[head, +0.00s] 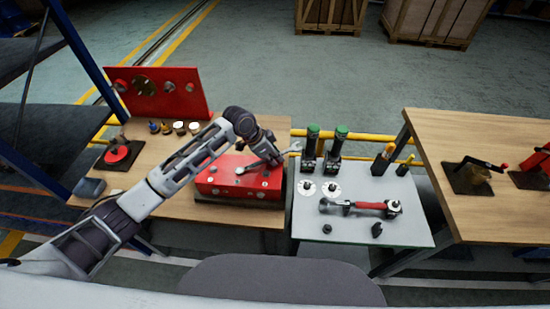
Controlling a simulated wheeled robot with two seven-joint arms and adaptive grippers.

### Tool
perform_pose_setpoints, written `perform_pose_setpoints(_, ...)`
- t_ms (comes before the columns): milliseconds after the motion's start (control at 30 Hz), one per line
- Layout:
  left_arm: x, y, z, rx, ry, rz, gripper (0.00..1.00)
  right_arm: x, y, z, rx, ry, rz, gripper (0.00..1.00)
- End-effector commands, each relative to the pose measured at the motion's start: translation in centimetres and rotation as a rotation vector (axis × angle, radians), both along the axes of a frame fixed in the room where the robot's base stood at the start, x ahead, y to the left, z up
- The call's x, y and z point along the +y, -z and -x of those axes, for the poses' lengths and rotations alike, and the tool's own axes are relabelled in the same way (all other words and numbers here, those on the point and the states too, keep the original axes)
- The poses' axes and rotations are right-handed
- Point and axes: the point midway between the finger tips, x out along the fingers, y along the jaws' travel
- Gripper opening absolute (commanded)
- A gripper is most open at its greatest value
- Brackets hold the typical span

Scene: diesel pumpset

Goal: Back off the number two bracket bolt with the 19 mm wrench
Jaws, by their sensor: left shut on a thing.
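My left gripper (270,159) reaches in from the left over the red block (238,184) on the wooden bench. It is shut on the middle of a grey wrench (293,149). One forked end of the wrench sticks out to the upper right, past the block's edge. The other end appears to lie to the left, low over the block's top, near small round bolt heads. I cannot tell whether it sits on a bolt, nor which bolt is number two. My right gripper is not in view.
A grey table (305,222) on the right holds a red-handled tool (362,206), two green-topped tools (330,148), white discs and small dark parts. Another wooden bench (440,150) is at far right.

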Motion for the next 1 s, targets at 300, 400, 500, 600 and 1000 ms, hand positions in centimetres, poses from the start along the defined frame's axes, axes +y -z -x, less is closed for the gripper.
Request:
perform_pose_setpoints(300, 0.0, -0.5, 0.0, 0.001, 0.001, -0.002, 0.00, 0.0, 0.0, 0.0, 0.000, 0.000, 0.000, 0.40)
perform_pose_setpoints(400, 0.0, -0.9, 0.0, 0.001, 0.001, -0.001, 0.00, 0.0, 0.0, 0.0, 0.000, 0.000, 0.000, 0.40)
perform_pose_setpoints(500, 0.0, -1.1, 0.0, 0.000, 0.001, -0.001, 0.00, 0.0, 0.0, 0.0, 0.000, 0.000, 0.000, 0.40)
perform_pose_setpoints(600, 0.0, -1.1, 0.0, 0.000, 0.002, -0.001, 0.00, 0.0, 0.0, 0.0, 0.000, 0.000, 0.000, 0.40)
perform_pose_setpoints(1000, -0.2, -1.2, 0.7, -0.002, 0.055, 0.003, 0.00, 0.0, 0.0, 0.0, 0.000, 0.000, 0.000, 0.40)
